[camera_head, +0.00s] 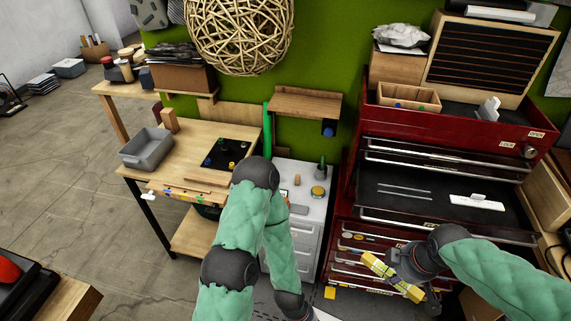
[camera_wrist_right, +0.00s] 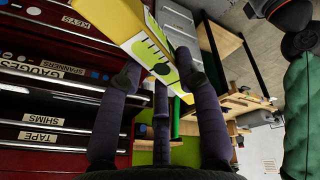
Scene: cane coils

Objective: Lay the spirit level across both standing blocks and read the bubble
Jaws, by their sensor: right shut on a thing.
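The yellow spirit level (camera_head: 379,267) is in my right gripper (camera_head: 404,279), tilted, in front of the red tool chest's lower drawers. In the right wrist view, the fingers (camera_wrist_right: 158,72) are shut on the level (camera_wrist_right: 120,22). Its side shows a pale label with green and black marks; no bubble can be read. A wooden block (camera_head: 170,120) stands on the workbench (camera_head: 213,137) at the left, behind the grey bin. I cannot make out a second standing block for certain. My left arm bends down in the middle; its gripper is not in view.
A grey bin (camera_head: 147,149) and a black mat (camera_head: 232,154) with small coloured items are on the workbench. A grey cabinet (camera_head: 309,203) stands between it and the red tool chest (camera_head: 440,130), whose drawer is open. A woven cane ball (camera_head: 238,35) hangs above.

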